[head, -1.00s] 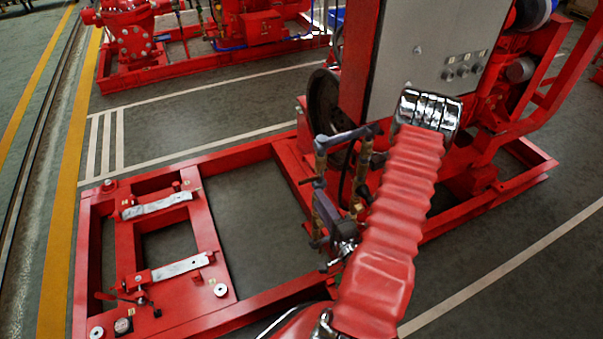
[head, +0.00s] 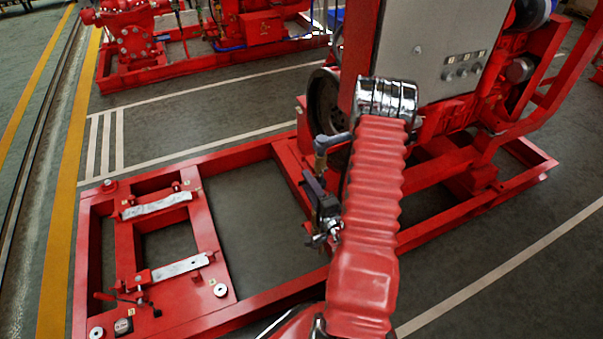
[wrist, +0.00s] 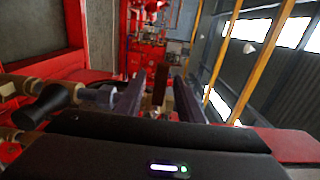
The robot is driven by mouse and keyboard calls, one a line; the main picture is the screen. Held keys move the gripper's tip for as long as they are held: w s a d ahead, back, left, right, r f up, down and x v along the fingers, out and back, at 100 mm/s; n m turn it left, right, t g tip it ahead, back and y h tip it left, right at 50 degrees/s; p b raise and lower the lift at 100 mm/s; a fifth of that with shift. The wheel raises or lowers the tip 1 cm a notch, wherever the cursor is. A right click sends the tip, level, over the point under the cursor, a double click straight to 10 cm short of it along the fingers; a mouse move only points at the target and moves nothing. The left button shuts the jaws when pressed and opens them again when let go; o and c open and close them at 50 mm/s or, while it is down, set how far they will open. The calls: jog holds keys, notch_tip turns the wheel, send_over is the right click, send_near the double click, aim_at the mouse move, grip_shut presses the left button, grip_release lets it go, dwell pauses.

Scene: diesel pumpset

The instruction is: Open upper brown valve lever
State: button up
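In the wrist view my gripper (wrist: 158,100) is open, with one dark finger on each side of an upright brown lever (wrist: 160,84). Gaps show between the lever and both fingers, and I cannot tell its exact depth relative to the fingertips. A brassy fitting (wrist: 20,88) with a black rounded end is at the left, close to the left finger. In the head view my red-sleeved arm hides much of the valve area. A grey-blue lever-like part (head: 332,140) on a brassy fitting (head: 320,163) shows left of the arm. The brown lever cannot be made out there.
The red base frame (head: 205,225) extends left below the arm, with bare floor inside it. A grey control cabinet (head: 440,45) with knobs stands behind the arm. A red engine and guard frame are at the right. Yellow rails (wrist: 265,50) show right in the wrist view.

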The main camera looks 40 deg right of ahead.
jog(key=shift+x, duration=2.7)
grip_shut()
jog(key=shift+f, duration=0.1)
